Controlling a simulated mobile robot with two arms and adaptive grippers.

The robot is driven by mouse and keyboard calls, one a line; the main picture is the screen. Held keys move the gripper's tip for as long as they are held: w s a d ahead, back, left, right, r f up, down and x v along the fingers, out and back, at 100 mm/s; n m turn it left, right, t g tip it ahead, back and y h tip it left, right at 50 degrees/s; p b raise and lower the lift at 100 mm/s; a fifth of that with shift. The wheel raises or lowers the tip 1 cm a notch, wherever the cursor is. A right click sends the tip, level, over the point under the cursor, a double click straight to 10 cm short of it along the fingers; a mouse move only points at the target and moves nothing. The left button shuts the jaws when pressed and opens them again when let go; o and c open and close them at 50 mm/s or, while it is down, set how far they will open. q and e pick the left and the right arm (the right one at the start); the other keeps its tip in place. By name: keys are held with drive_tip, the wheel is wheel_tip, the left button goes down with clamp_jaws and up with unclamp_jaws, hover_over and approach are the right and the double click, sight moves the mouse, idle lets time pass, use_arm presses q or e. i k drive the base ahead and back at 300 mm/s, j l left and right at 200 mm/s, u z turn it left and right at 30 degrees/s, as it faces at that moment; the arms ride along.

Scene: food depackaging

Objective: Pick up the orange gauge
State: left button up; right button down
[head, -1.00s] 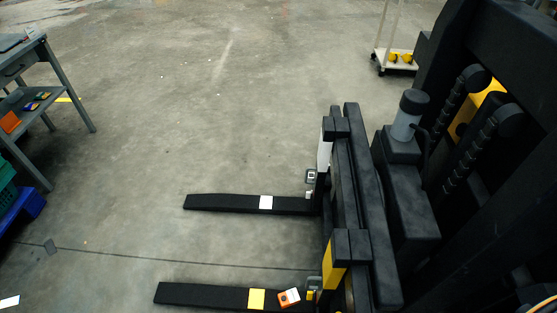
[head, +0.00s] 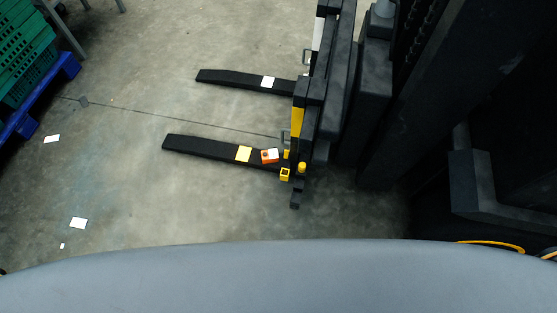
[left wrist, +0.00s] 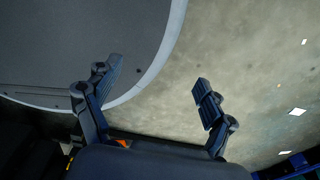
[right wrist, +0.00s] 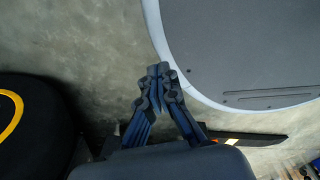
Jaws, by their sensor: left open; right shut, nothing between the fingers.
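A small orange and white object, which looks like the orange gauge (head: 269,156), sits on the nearer black fork (head: 205,147) of the forklift in the head view, just right of a yellow patch. Neither gripper shows in the head view. In the left wrist view my left gripper (left wrist: 160,78) is open and empty, its fingers spread above the floor and beside my grey base. In the right wrist view my right gripper (right wrist: 159,72) is shut and empty, its fingertips together. Both grippers are apart from the gauge.
The forklift mast (head: 338,75) stands behind the forks at the right. Green crates (head: 28,60) on a blue pallet (head: 38,97) are at the upper left. White paper pieces (head: 78,223) lie on the floor. Open floor lies left of the forks.

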sight(273, 157)
drive_tip(key=i+j+z, duration=0.1)
drive_tip(key=z, duration=0.35)
drive_tip(key=j+z, duration=0.25)
drive_tip(key=z, duration=0.15)
drive_tip(key=i+j+z, duration=0.1)
drive_tip(key=j+z, duration=0.15)
drive_tip(key=z, duration=0.2)
drive_tip(key=j+z, duration=0.2)
drive_tip(key=z, duration=0.25)
